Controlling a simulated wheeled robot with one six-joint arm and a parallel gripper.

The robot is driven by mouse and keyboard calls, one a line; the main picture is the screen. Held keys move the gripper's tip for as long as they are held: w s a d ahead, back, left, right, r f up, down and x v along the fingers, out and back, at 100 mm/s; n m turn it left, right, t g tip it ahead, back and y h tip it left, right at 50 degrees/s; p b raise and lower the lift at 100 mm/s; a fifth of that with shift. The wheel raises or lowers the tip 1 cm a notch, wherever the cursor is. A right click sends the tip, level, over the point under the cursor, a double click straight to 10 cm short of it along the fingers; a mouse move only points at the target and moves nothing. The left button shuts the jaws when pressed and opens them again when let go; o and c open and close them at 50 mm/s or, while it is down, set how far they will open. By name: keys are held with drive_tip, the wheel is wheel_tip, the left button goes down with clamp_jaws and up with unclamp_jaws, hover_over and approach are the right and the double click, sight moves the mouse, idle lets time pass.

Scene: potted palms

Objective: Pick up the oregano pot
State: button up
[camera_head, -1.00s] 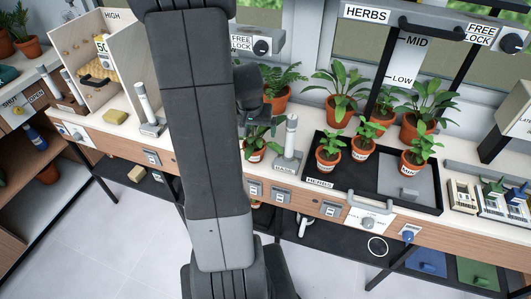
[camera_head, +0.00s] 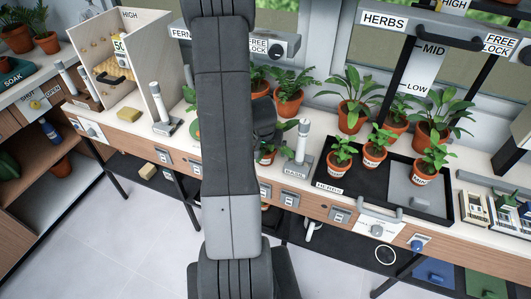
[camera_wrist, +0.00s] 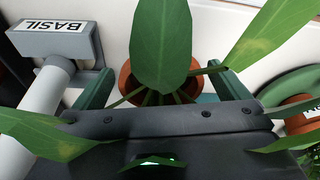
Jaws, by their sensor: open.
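A terracotta pot (camera_wrist: 125,82) with broad green leaves sits between my gripper's fingers in the wrist view, with a gap on each side. The same pot (camera_head: 265,158) is partly hidden behind my arm in the head view, and I cannot read its name. My gripper (camera_wrist: 163,76) is open, its two teal fingers on either side of the pot. Three small labelled pots, left (camera_head: 337,168), middle (camera_head: 374,159) and right (camera_head: 425,174), stand in a black tray (camera_head: 330,187). Their names are too small to read, so I cannot tell which pot is oregano.
A grey block marked BASIL (camera_wrist: 50,40) with a white post (camera_wrist: 38,105) stands close left of my gripper. A green disc (camera_wrist: 285,90) with another pot (camera_wrist: 295,125) is close on the right. Larger potted plants (camera_head: 290,102) stand behind. The tray has a grey block (camera_head: 408,197).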

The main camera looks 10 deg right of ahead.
drive_tip(key=shift+x, duration=1.55)
drive_tip(key=c, duration=1.1)
